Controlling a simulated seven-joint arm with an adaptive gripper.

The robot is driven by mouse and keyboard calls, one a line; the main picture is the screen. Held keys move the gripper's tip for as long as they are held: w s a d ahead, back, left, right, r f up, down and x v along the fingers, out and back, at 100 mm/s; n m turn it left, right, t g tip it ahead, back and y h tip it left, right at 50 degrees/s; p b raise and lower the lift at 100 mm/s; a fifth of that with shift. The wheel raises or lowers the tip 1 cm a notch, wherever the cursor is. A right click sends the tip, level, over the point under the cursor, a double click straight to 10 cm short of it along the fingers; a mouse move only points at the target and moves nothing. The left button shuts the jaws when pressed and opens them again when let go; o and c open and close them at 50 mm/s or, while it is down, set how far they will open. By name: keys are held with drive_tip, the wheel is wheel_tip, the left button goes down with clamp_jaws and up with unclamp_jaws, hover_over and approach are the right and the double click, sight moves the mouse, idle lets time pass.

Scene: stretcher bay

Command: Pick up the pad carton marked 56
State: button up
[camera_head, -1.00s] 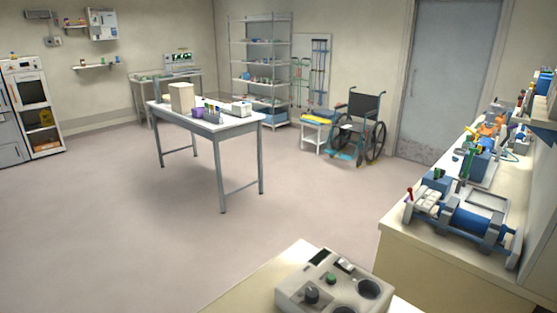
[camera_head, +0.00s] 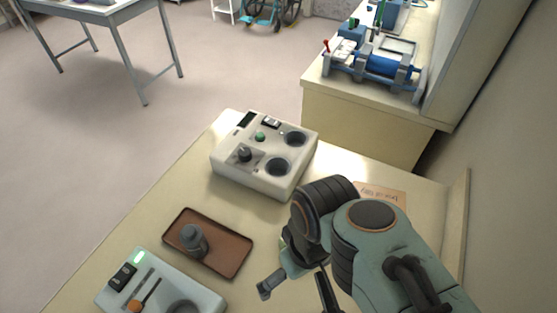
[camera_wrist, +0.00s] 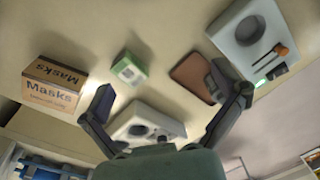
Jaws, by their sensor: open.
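A small green and white carton (camera_wrist: 130,69) sits on the bench in the wrist view. Its marking is too small to read, so I cannot tell whether it says 56. In the head view my arm mostly or wholly hides that spot. My gripper (camera_wrist: 172,100) is open and empty, its two fingers spread wide above the bench. The carton shows beyond the fingertips, nearer the left finger in the wrist view. In the head view my gripper (camera_head: 296,288) hangs over the bench, right of the brown tray.
A Masks box (camera_wrist: 54,88) stands beside the carton. A brown tray (camera_head: 240,266) holds a grey knobbed object (camera_head: 194,240). A two-well device (camera_head: 264,155) stands at the back, and a device with an orange-knobbed lever (camera_head: 160,290) at front left. A raised edge (camera_head: 457,215) bounds the right.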

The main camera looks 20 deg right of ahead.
drive_tip(key=w+d+f+n+t, duration=0.2)
drive_tip(key=w+n, duration=0.1)
drive_tip(key=w, duration=0.4)
drive_tip(key=w+d+f+n+t, duration=0.1)
drive_tip(key=w+n, duration=0.1)
drive_tip(key=w, duration=0.5)
drive_tip(key=d+f+g, duration=0.1)
drive_tip(key=f, duration=0.3)
drive_tip(key=d+f+g, duration=0.1)
drive_tip(key=f, duration=0.4)
drive_tip(key=d+f+g, duration=0.1)
drive_tip(key=d+f, duration=0.1)
drive_tip(key=f, duration=0.2)
drive_tip(key=shift+s+f+h, duration=0.1)
drive_tip(key=shift+f+h, duration=0.15)
drive_tip(key=shift+h, duration=0.15)
wheel_tip(320, 180, down, 5)
drive_tip(key=shift+r, duration=0.1)
drive_tip(key=shift+f, duration=0.7)
drive_tip(key=c, duration=1.3)
